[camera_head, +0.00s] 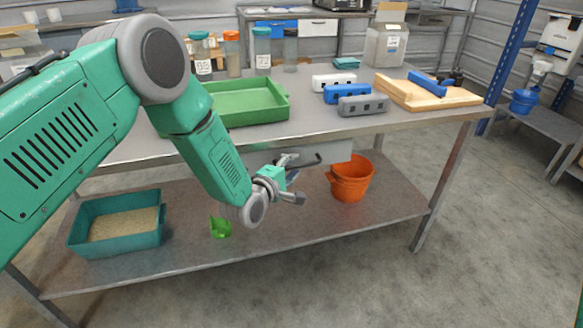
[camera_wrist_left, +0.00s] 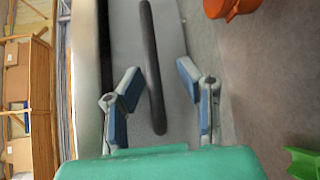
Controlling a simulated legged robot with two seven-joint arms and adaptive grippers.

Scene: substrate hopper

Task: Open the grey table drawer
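The grey drawer (camera_head: 335,151) hangs under the front edge of the table, partly hidden behind my left gripper. Its dark bar handle (camera_head: 312,161) shows just past the fingers. My left gripper (camera_head: 298,178) is open and empty in front of the drawer. In the left wrist view, the grey drawer front (camera_wrist_left: 182,32) carries the long black handle (camera_wrist_left: 152,65). The handle runs between the two spread fingers of my left gripper (camera_wrist_left: 159,72). I cannot tell whether the fingers touch it. My right gripper is not in view.
The tabletop holds a green tray (camera_head: 282,97), several jars, white, blue and grey blocks, and a wooden board (camera_head: 455,98). The lower shelf (camera_head: 290,228) holds an orange bucket (camera_head: 350,180), a teal bin (camera_head: 88,247) and a green scoop (camera_head: 221,228). Floor in front is clear.

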